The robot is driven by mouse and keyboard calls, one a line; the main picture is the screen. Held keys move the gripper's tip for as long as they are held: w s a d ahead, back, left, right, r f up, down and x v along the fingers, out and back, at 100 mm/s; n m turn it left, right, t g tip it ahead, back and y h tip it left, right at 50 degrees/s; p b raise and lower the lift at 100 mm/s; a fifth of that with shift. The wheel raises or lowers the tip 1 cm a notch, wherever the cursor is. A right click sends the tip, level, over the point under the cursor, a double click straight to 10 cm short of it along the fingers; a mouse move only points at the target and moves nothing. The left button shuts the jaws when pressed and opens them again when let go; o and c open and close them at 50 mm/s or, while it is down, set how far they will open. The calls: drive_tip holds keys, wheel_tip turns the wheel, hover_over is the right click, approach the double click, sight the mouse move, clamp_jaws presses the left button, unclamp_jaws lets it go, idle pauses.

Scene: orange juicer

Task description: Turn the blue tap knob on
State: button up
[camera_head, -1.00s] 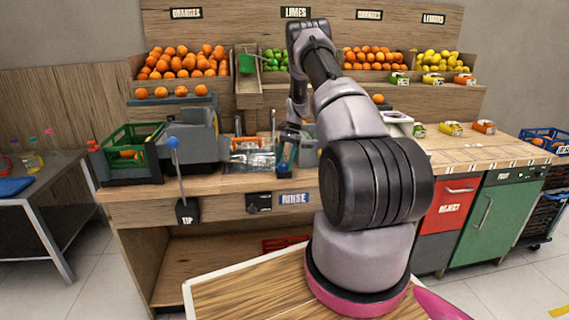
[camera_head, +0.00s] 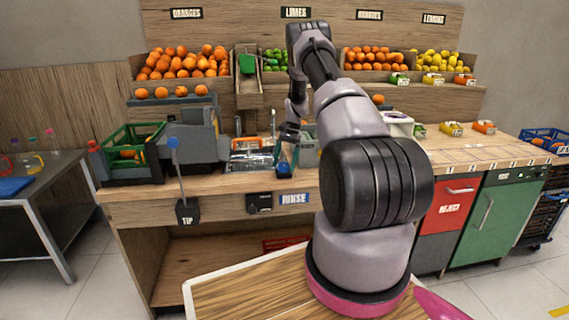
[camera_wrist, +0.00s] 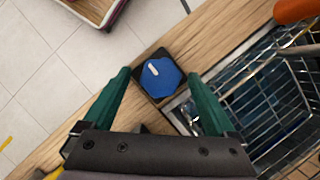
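The blue tap knob (camera_wrist: 161,77) shows in the wrist view as a rounded blue knob with a short pale mark, on a dark square base at the edge of the wooden counter. My gripper (camera_wrist: 161,88) has two green fingers spread apart, one on each side of the knob. I cannot tell whether either finger touches it. In the head view my gripper (camera_head: 287,160) points down at the counter's front edge. A small blue patch, probably the knob (camera_head: 283,170), shows below it, partly hidden by the fingers.
A wire basket (camera_wrist: 285,105) over a sink lies right of the knob in the wrist view, with an orange thing (camera_wrist: 297,10) at its upper corner. In the head view, a grey juicer (camera_head: 198,135) and green crate (camera_head: 130,150) stand left. A RINSE sign (camera_head: 294,198) is on the counter front.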

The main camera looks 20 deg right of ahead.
drive_tip(key=shift+r, duration=0.15)
drive_tip(key=v, duration=1)
drive_tip(key=shift+d+r, duration=0.2)
drive_tip(key=shift+w+r, duration=0.1)
drive_tip(key=s+a+r+n+t, duration=0.1)
drive_tip(key=s+a+r, duration=0.3)
drive_tip(key=r, duration=0.5)
drive_tip(key=s+a+r+n+t+h, duration=0.15)
drive_tip(key=s+a+r, duration=0.25)
drive_tip(key=r, duration=0.5)
drive_tip(key=s+a+r+n+t, duration=0.1)
drive_tip(key=s+a+r+t, duration=0.1)
drive_tip(key=s+a+r, duration=0.5)
drive_tip(key=s+a+r+n+t, duration=0.2)
drive_tip(key=s+a+r, duration=0.2)
drive_tip(key=s+r, duration=0.5)
drive_tip(key=s+a+f+n+t, duration=0.1)
drive_tip(key=s, duration=0.6)
drive_tip(key=s+a+f+n+t, duration=0.1)
drive_tip(key=s+a+t, duration=0.1)
drive_tip(key=s, duration=0.6)
drive_tip(key=shift+s+a+f, duration=0.2)
drive_tip(key=shift+a+f, duration=0.05)
